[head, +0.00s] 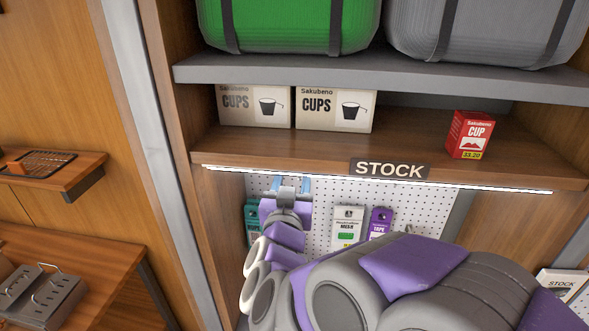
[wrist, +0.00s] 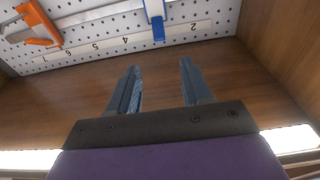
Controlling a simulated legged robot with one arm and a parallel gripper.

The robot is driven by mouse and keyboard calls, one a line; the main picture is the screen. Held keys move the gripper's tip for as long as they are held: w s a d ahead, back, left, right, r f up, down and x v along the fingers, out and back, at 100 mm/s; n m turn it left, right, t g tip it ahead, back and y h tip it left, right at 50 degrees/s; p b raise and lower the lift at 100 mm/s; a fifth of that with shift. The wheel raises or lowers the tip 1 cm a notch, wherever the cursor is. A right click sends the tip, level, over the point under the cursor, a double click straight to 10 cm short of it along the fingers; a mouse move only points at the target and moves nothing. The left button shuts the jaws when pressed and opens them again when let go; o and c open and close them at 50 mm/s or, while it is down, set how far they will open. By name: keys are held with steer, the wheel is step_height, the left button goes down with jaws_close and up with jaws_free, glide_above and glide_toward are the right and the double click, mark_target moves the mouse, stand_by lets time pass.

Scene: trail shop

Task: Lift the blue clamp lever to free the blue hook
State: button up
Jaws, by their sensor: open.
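The blue clamp lever (wrist: 158,28) shows at the top of the wrist view, in front of the white pegboard. It is a short, darker blue piece joined to a paler blue bar (wrist: 150,8), which seems to be the blue hook and is cut off by the frame edge. My gripper (wrist: 158,78) is open and empty, its two grey-blue fingers apart. The lever is beyond the fingertips, between their lines, and not touched. In the head view my gripper (head: 291,183) is under the shelf, before the pegboard. I cannot clearly tell the blue hook there.
An orange clamp (wrist: 38,25) is on the pegboard, left in the wrist view. A numbered strip (wrist: 110,42) runs along the board. In the head view, the lit shelf edge with a STOCK sign (head: 389,169) is just above my gripper. Packages (head: 347,226) hang below.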

steer(key=shift+s+f, duration=0.1)
steer(key=shift+s, duration=0.35)
steer(key=shift+f, duration=0.1)
steer(key=s+d+f+n+g+y+b, duration=0.15)
steer(key=s+f+g+y+b, duration=0.3)
steer(key=f, duration=0.55)
steer(key=s+d+f+n+g+y+b, duration=0.15)
steer(key=s+f+g+b, duration=0.25)
steer(key=s+f+g, duration=0.4)
steer(key=s+d+f+m+g+h+b, duration=0.1)
steer(key=s+d+f+g, duration=0.3)
steer(key=s, duration=0.7)
steer(key=s+d+f+m+g+h+b, duration=0.1)
steer(key=s+d+f+g+h+b, duration=0.3)
steer(key=s+d+f, duration=0.4)
steer(key=s+d, duration=0.3)
steer(key=d, duration=0.2)
steer(key=shift+s+m+g+b, duration=0.3)
steer(key=shift+s+g+b, duration=0.05)
steer(key=shift+s, duration=0.05)
